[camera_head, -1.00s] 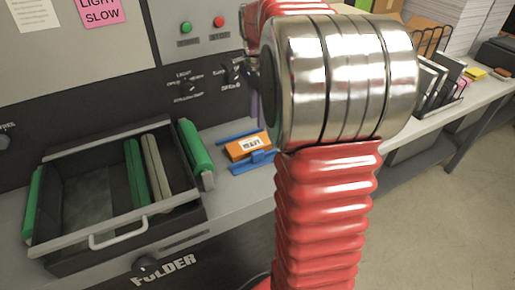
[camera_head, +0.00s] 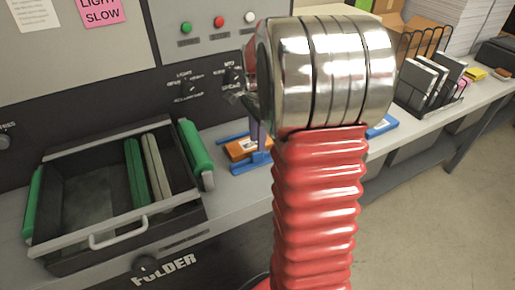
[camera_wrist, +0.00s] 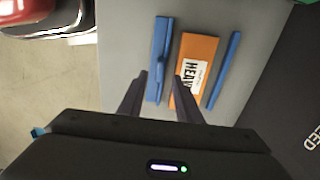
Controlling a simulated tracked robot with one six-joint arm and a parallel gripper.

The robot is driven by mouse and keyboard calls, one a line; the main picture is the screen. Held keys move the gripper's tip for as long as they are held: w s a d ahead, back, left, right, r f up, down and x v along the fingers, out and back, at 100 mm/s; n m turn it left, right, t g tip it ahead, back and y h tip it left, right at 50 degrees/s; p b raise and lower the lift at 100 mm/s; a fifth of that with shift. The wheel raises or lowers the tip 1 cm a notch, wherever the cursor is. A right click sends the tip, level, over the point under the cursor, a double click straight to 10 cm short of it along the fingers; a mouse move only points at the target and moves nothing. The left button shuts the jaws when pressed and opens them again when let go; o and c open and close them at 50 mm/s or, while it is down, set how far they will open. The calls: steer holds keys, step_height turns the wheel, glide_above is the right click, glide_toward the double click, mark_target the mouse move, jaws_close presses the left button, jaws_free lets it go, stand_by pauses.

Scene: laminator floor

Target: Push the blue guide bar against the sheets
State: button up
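The blue guide bar with a raised handle (camera_wrist: 161,38) lies on the grey table, left of the orange sheets (camera_wrist: 197,52) in the wrist view. The sheets carry a white label, and a narrow gap shows between them and this bar. A second, plain blue bar (camera_wrist: 224,70) lies on the sheets' other side. In the head view the sheets (camera_head: 238,149) and the handled bar (camera_head: 250,166) are partly hidden by my arm. My gripper (camera_wrist: 161,77) is open and empty, its fingers spread over the handle and the near edge of the sheets. I cannot tell whether they touch.
A black tray with a white handle (camera_head: 118,233) and green rollers (camera_head: 196,150) stands left of the sheets. A control panel with buttons (camera_head: 218,22) rises behind. A wire rack (camera_head: 432,80) and a blue-edged item (camera_head: 382,126) are to the right on the table.

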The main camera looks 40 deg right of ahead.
mark_target(258, 158)
steer(key=shift+f, duration=2.3)
steer(key=shift+c, duration=0.5)
jaws_close()
